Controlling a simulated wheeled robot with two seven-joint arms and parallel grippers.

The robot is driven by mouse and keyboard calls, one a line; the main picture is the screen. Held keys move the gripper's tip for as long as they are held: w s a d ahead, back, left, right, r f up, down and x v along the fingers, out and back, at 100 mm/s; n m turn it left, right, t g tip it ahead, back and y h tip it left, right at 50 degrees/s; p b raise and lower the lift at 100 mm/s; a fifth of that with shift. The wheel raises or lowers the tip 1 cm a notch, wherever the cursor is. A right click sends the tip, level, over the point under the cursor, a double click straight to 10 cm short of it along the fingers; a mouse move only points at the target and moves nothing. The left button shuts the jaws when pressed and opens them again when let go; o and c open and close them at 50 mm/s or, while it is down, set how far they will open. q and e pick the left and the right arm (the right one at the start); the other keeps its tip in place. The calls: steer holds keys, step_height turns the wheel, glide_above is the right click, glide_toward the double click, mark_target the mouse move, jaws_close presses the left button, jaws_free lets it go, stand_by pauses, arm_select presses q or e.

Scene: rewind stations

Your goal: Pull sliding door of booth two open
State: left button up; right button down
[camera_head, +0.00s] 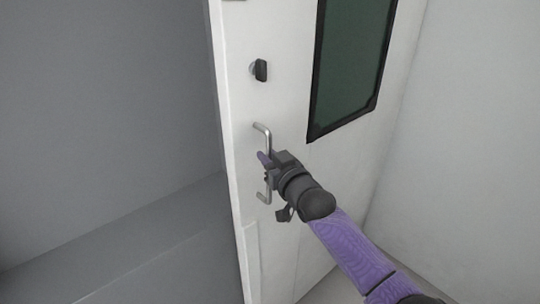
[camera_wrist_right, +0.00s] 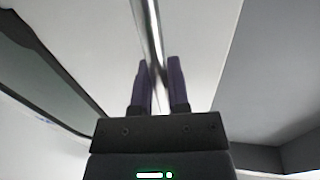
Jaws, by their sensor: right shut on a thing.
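The white sliding door (camera_head: 285,30) of the booth stands in the middle of the head view, with a dark window (camera_head: 352,65) and a black latch knob (camera_head: 260,70). A silver bar handle (camera_head: 263,128) sits on the door near its left edge. My right gripper (camera_head: 265,163) is shut on the handle's vertical bar, and its arm comes in from the lower right. In the right wrist view the two purple fingers (camera_wrist_right: 160,85) stand on either side of the handle bar (camera_wrist_right: 153,35). My left gripper is not in view.
Left of the door's edge is an opening with a grey wall (camera_head: 110,90) and a grey floor or ledge (camera_head: 150,240). A plain white wall (camera_head: 470,130) stands at the right. No loose objects show near the handle.

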steer(key=shift+w+d+f, duration=0.15)
steer(key=shift+w+d, duration=0.1)
steer(key=shift+d, duration=0.1)
steer(key=c, duration=0.7)
jaws_free()
steer(key=shift+o, duration=0.4)
steer(key=shift+s, duration=0.15)
steer(key=p+v, duration=0.3)
steer(key=v, duration=0.6)
steer(key=shift+s+d, duration=0.15)
steer(key=shift+s, duration=0.15)
